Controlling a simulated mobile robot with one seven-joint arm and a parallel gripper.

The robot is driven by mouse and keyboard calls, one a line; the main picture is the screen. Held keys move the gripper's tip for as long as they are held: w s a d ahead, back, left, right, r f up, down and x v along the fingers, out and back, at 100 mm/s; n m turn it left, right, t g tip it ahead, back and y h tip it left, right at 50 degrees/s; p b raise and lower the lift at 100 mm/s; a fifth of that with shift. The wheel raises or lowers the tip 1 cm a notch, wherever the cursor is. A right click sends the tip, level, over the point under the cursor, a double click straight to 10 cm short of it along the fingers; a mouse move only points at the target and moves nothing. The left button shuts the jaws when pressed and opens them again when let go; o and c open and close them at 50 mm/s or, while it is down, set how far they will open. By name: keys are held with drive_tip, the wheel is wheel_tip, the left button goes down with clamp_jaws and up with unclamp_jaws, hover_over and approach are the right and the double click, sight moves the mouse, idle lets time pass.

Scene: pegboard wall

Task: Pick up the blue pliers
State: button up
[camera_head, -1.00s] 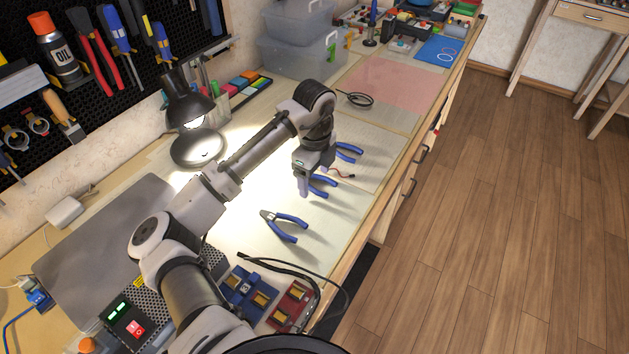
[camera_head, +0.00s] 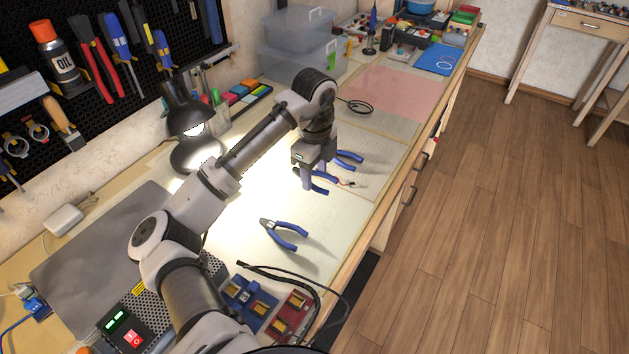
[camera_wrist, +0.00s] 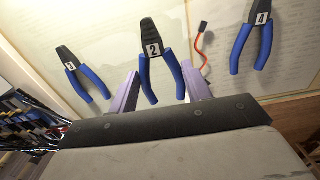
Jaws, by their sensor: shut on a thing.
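Three pairs of pliers with blue handles and dark jaws show in the wrist view, with number tags. The pair tagged 2 (camera_wrist: 152,60) is between the two pale purple fingers of my gripper (camera_wrist: 161,72), which is shut on its handles; its jaws point away from my wrist. In the head view my gripper (camera_head: 308,180) holds this pair (camera_head: 325,179) over the bench, partly hidden by the fingers. The pair tagged 3 (camera_wrist: 84,76) lies to the left and the pair tagged 4 (camera_wrist: 254,45) to the right. In the head view, loose pairs lie nearer (camera_head: 287,234) and farther (camera_head: 349,160).
A small red-and-black wire (camera_wrist: 202,45) lies between pliers 2 and 4. A desk lamp (camera_head: 190,117) stands left of my arm. Clear plastic boxes (camera_head: 300,55) stand behind. Cables and blue and red modules (camera_head: 247,297) lie at the near end.

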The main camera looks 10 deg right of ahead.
wheel_tip(320, 180, up, 16)
drive_tip(key=shift+r+p, duration=0.15)
drive_tip(key=shift+p, duration=0.15)
drive_tip(key=shift+a, duration=0.1)
idle(0.7)
